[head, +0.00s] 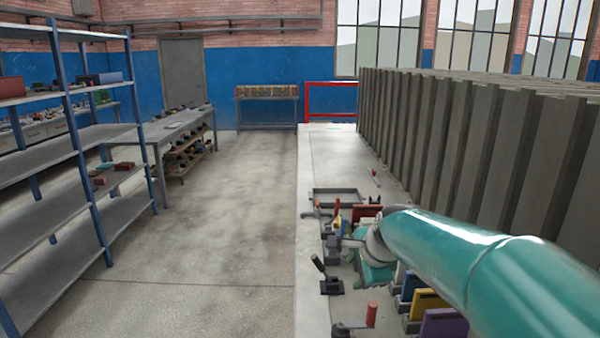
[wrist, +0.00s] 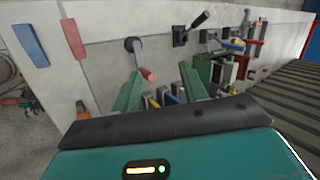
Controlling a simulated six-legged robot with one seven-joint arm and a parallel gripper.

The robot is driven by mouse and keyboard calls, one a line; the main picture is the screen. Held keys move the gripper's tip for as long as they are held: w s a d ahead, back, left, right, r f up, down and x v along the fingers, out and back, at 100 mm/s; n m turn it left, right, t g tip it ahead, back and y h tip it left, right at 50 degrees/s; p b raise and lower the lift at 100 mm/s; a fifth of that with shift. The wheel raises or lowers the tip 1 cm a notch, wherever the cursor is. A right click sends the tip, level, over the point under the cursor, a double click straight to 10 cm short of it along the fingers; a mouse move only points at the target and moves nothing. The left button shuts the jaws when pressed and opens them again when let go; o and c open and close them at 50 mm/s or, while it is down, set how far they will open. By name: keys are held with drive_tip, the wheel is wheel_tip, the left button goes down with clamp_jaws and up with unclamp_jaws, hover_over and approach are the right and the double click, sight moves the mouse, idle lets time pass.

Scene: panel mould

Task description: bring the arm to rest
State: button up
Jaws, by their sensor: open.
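My teal arm reaches in from the right of the head view, over the pale ledge (head: 312,250). Its end, my gripper (head: 372,268), hangs low over the ledge among levers and plates. In the wrist view my gripper (wrist: 161,70) shows two green fingers spread apart, with no object held between them. A lever with a red grip (wrist: 148,75) shows between the fingers, beyond the tips. Whether the fingers touch anything is unclear.
A black-handled lever (head: 331,284) and a red-handled lever (head: 371,314) stand near the gripper. Yellow (head: 428,302) and purple (head: 444,326) plates stand below the arm. Tall grey ribbed panels (head: 470,130) line the right. Shelves (head: 70,150) stand left; the floor (head: 220,230) between is clear.

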drive_tip(key=s+d+f+n+h, duration=0.1)
drive_tip(key=s+d+n+h, duration=0.1)
drive_tip(key=s+n, duration=1.3)
drive_tip(key=s+d, duration=0.1)
drive_tip(key=s, duration=1)
drive_tip(key=shift+n+g, duration=0.3)
drive_tip(key=shift+n, duration=0.1)
